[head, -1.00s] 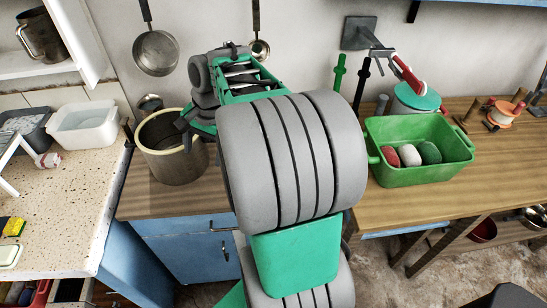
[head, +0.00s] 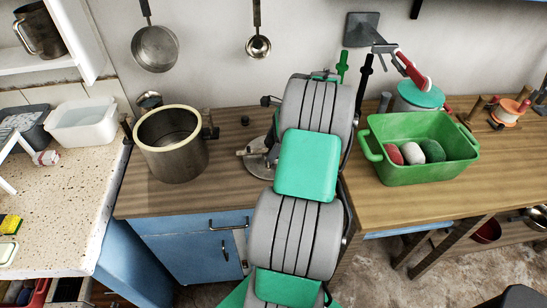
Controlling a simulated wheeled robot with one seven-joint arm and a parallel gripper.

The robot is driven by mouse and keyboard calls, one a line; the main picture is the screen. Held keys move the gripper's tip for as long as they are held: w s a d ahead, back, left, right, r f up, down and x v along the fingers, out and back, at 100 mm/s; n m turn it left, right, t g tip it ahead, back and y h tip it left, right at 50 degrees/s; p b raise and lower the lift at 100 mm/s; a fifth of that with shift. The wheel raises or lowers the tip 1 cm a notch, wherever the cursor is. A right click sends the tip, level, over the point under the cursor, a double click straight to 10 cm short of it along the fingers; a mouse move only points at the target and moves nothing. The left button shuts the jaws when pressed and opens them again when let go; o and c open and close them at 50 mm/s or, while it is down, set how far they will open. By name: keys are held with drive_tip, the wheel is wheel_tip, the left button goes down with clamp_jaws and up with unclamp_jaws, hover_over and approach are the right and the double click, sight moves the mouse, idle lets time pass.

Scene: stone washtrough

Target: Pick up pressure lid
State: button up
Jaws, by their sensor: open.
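The pressure lid is most likely the round grey metal piece (head: 256,166) lying on the wooden counter, right of the pot. It has a short handle on its left side, and my arm covers its right part. The open metal pot (head: 175,160) with a cream rim stands upright to its left, apart from it, with a dark side handle towards the lid. My gripper is hidden behind my own arm links, so its fingers and its distance from the lid cannot be made out.
A green tub (head: 420,172) holding red, white and green rolls stands on the wooden table at right. A white basin (head: 84,125) sits on the speckled counter at left. A pan (head: 155,48) and a ladle (head: 258,46) hang on the wall. Blue cabinets (head: 200,255) lie below.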

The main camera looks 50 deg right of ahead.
drive_tip(key=shift+c, duration=0.4)
drive_tip(key=shift+w+r, duration=0.1)
drive_tip(key=shift+r, duration=0.05)
clamp_jaws()
